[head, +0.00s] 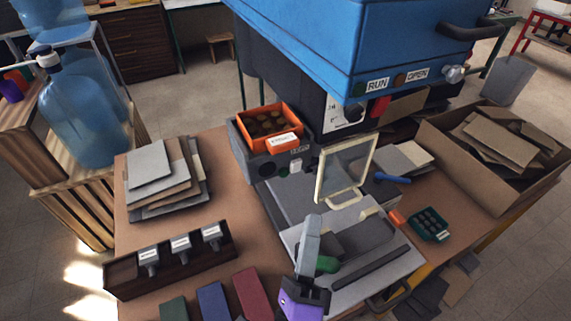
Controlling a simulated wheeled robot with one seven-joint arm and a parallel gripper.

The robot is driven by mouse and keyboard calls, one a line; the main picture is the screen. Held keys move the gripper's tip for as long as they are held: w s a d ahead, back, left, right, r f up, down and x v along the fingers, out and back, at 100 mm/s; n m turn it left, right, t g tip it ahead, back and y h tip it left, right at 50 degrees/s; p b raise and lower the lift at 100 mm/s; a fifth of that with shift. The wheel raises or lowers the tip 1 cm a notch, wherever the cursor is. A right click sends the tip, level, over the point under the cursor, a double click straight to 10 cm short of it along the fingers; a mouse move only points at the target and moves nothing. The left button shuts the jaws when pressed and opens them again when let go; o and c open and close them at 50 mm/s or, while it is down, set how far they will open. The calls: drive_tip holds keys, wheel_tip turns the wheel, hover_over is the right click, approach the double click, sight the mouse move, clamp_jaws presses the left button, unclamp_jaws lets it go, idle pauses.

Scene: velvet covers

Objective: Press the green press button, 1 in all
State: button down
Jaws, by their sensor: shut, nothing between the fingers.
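Several green parts show in the head view. A dark green round part (358,88) sits beside the RUN label on the blue press housing. My gripper (311,220), grey with a purple base, is shut and empty over the front of the grey press bed (290,238). I cannot tell whether it touches anything.
A clear framed guard (345,168) stands over the press bed. An orange bin (269,124) tops the grey box. Stacked sheets (150,165) and a dark rack (170,262) are left. A cardboard box of scraps (450,165) and green tray (429,224) are right.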

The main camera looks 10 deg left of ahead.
drive_tip(key=shift+w+d+f+m+h, duration=0.15)
drive_tip(key=shift+d+f+m+h, duration=0.1)
drive_tip(key=shift+f+m+h, duration=0.25)
drive_tip(key=shift+w+r, duration=0.1)
drive_tip(key=shift+r, duration=0.05)
drive_tip(key=b, duration=0.2)
approach(292, 169)
drive_tip(key=shift+w+d+r, duration=0.25)
drive_tip(key=shift+w+r, duration=0.2)
drive_tip(key=shift+w, duration=0.2)
drive_tip(key=shift+w+d+r, duration=0.3)
drive_tip(key=shift+w+r, duration=0.2)
drive_tip(key=shift+w, duration=0.2)
drive_tip(key=shift+w+d+r, duration=0.25)
drive_tip(key=shift+w+r, duration=0.2)
drive_tip(key=shift+w, duration=0.2)
drive_tip(key=shift+w, duration=0.1)
drive_tip(key=shift+w+a, duration=0.25)
drive_tip(key=shift+w+a, duration=0.3)
drive_tip(key=shift+w, duration=0.15)
idle(1.2)
drive_tip(key=shift+s+d, duration=0.55)
drive_tip(key=shift+s, duration=0.25)
